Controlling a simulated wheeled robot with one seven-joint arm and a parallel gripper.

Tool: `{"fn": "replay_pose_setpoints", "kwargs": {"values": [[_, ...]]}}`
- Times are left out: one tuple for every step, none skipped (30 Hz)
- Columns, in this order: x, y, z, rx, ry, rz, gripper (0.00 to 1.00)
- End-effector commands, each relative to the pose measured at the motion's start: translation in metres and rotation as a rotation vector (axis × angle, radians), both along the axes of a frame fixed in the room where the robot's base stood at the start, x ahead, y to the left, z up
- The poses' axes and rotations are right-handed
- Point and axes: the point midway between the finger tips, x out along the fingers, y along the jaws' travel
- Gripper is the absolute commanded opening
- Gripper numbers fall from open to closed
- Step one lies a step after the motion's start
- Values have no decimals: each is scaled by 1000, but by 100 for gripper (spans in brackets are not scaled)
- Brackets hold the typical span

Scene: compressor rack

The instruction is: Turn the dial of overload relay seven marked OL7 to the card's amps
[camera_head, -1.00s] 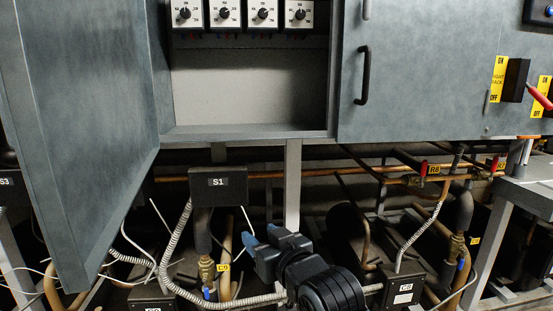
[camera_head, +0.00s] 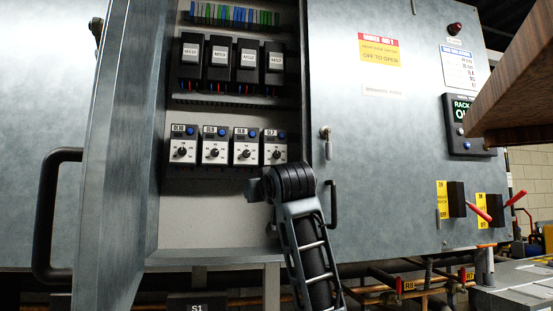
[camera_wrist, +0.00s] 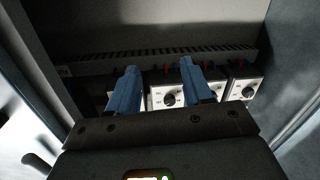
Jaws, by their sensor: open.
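The overload relay marked OL7 (camera_head: 275,147) is the rightmost of a row of white-faced relays in the open cabinet. Its dark round dial (camera_head: 276,154) faces out; its setting is too small to read. My gripper (camera_wrist: 159,68) is open and empty, with two blue fingers pointing toward the relay row. A relay dial (camera_wrist: 169,98) shows between the fingers, apparently apart from them. Another relay (camera_wrist: 244,91) shows to the right. Their labels are unreadable in the wrist view. In the head view, my arm stands just below OL7 and mostly hides my gripper.
Neighbouring relays OL8 (camera_head: 246,147) and OL9 (camera_head: 214,147) sit close beside it. Contactors (camera_head: 248,60) stand above. The open cabinet door (camera_head: 110,140) bounds the left. A white card (camera_head: 459,68) with a blue header hangs on the right panel; its text is unreadable.

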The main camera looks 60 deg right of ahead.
Motion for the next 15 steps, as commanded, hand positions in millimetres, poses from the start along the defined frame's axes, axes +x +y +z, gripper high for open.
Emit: {"fn": "replay_pose_setpoints", "kwargs": {"values": [[-11,-7,25,-19,-5,-29,50],[-17,-10,37,-24,-3,-44,50],[-24,-14,52,-32,-2,-64,50],[-29,-16,61,-36,-1,-77,50],[-34,-17,70,-39,1,-88,50],[-39,-19,79,-44,3,-102,50],[-43,-20,85,-46,4,-111,50],[-46,-21,90,-48,5,-118,50],[-49,-21,95,-50,6,-126,50],[-51,-22,98,-51,7,-131,50],[-53,-22,101,-52,7,-135,50],[-54,-22,104,-52,7,-139,50],[-55,-23,105,-53,8,-141,50],[-55,-24,106,-53,8,-142,50],[-54,-25,107,-53,9,-144,50]]}}
